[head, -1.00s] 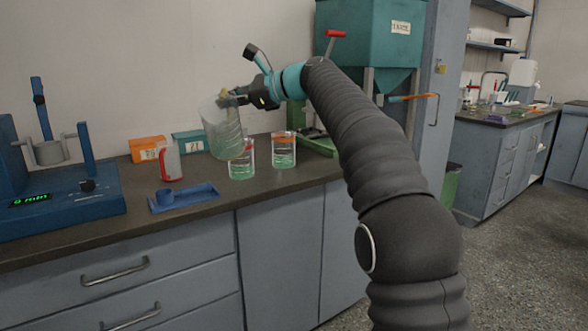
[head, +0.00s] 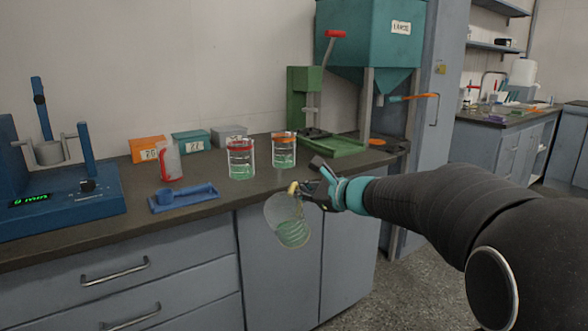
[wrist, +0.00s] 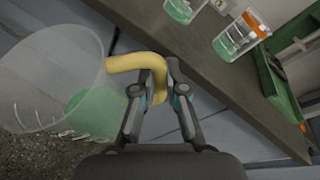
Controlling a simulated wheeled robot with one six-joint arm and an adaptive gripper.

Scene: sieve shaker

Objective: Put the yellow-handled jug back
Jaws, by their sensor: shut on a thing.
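The yellow-handled jug (head: 290,228) is a clear jug with green liquid low in it. My gripper (head: 299,189) is shut on its yellow handle (wrist: 141,62) and holds the jug tilted in the air in front of the counter's front edge. In the wrist view the jug's clear body (wrist: 45,75) fills the left side, with the handle between my fingers (wrist: 160,95).
Two beakers of green liquid, one red-banded (head: 240,160) and one orange-banded (head: 284,152), stand on the counter (head: 225,207). A red-handled jug (head: 170,160), blue tray (head: 185,198), blue shaker (head: 60,195) and green stand (head: 335,147) are also there. Counter room shows behind my gripper.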

